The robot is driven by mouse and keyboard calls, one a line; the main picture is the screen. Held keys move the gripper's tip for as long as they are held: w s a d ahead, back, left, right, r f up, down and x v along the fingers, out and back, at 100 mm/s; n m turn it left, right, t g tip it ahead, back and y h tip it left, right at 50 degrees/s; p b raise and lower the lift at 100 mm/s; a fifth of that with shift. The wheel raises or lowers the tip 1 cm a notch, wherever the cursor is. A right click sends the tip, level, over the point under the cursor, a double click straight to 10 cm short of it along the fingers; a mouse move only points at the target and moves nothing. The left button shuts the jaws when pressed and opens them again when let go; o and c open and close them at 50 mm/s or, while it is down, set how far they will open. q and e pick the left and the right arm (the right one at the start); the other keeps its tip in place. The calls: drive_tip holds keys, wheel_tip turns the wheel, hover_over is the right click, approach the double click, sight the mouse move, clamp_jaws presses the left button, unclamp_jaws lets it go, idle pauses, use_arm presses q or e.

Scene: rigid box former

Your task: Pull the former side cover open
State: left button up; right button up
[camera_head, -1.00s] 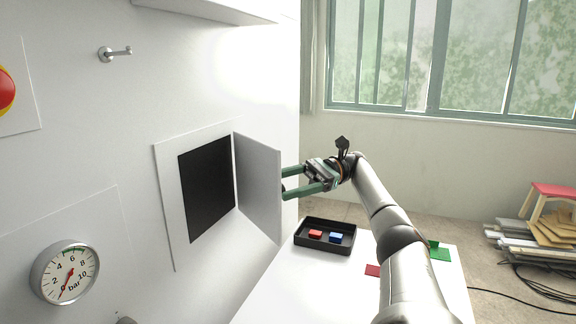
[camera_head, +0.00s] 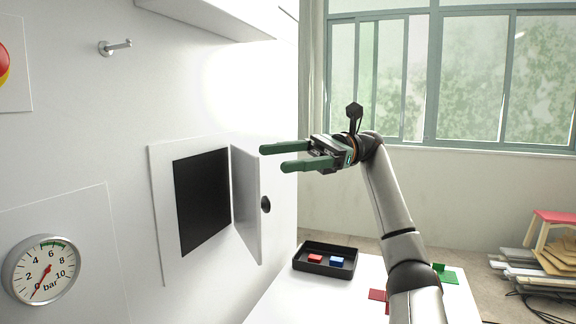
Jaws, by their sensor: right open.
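The side cover (camera_head: 247,203) is a white hinged door on the white machine wall. It stands swung out from the wall, with a round black knob (camera_head: 265,204) on its outer face. Behind it the dark square opening (camera_head: 203,200) shows in its white frame. My right gripper (camera_head: 272,158) has two green fingers, spread apart and empty. In the picture its fingertips are above the knob, near the top edge of the cover; the knob is not between them. My left gripper is not in view.
A black tray (camera_head: 325,271) with a red block (camera_head: 314,258) and a blue block (camera_head: 336,261) sits on the white table (camera_head: 285,303). A pressure gauge (camera_head: 42,270), a wall hook (camera_head: 115,47) and a red button (camera_head: 3,66) are on the machine wall.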

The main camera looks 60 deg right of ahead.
drive_tip(key=s+a+r+b, duration=0.1)
drive_tip(key=s+a+r, duration=0.1)
drive_tip(key=a, duration=0.3)
drive_tip(key=shift+s+r, duration=0.3)
drive_tip(key=shift+s, duration=0.2)
drive_tip(key=shift+c, duration=0.3)
